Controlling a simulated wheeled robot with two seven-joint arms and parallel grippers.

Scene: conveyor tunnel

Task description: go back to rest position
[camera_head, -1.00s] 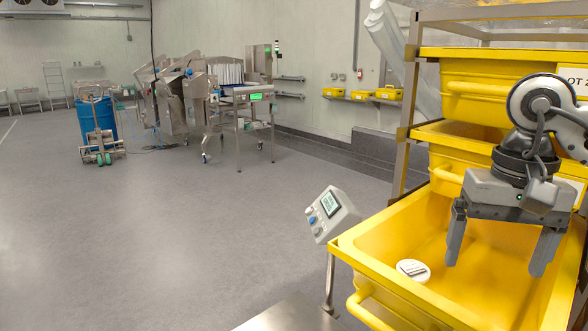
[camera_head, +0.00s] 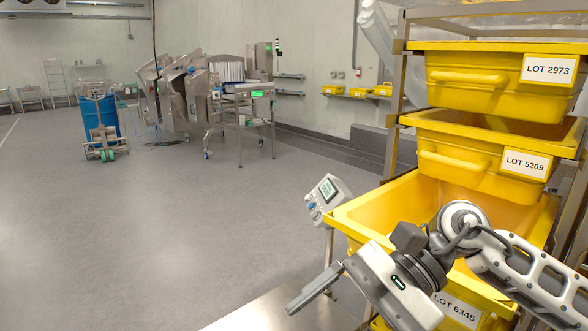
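One finger shows at the outer end of the gripper body, pointing down and left; the other is cut off by the bottom edge. The gripper looks open, with nothing seen in it. The round white item seen earlier in the bin is hidden or out of sight. My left gripper is not in view.
Two more yellow bins, LOT 2973 (camera_head: 484,92) and LOT 5209 (camera_head: 470,160), sit above on a metal rack (camera_head: 396,120). A display unit (camera_head: 326,198) stands by the lowest bin. A steel surface (camera_head: 270,315) lies below.

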